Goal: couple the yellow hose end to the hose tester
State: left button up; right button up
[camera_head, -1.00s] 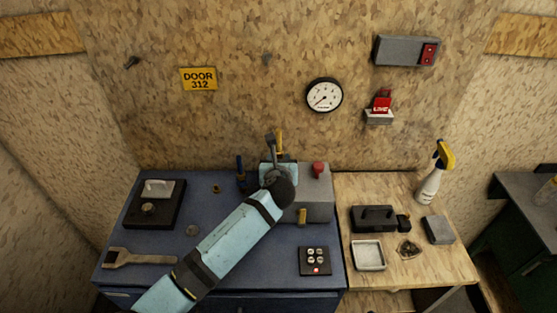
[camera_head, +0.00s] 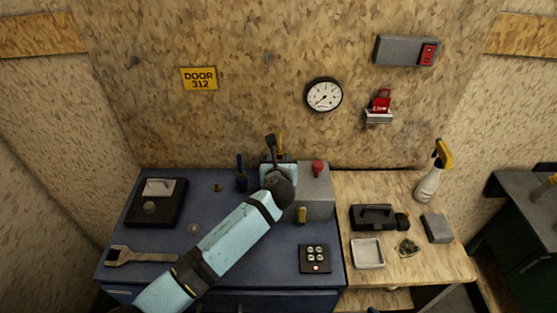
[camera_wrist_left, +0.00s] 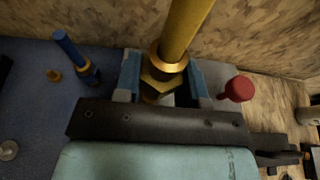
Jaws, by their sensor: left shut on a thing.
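The yellow hose end (camera_head: 280,143) stands upright at the back of the blue bench. In the left wrist view its yellow tube and brass hex collar (camera_wrist_left: 163,75) sit between the two fingers. My left gripper (camera_head: 278,172) is shut on it, beside the left side of the grey hose tester (camera_head: 317,190). The tester has a red knob (camera_head: 318,168) on top, also seen in the left wrist view (camera_wrist_left: 238,89), and a brass fitting (camera_head: 301,215) on its front. The lower tip of the hose end is hidden by my gripper, so I cannot tell whether it touches the tester. My right gripper is out of view.
A blue hose end (camera_head: 241,172) stands left of my gripper, near a small brass fitting (camera_head: 217,187). The wooden table at right holds a tray (camera_head: 367,254) and spray bottle (camera_head: 430,180).

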pick_arm(q)
jog(key=shift+f+b, duration=0.6)
jog(key=shift+f, duration=0.5)
dwell(0.4)
jog(key=o, duration=1)
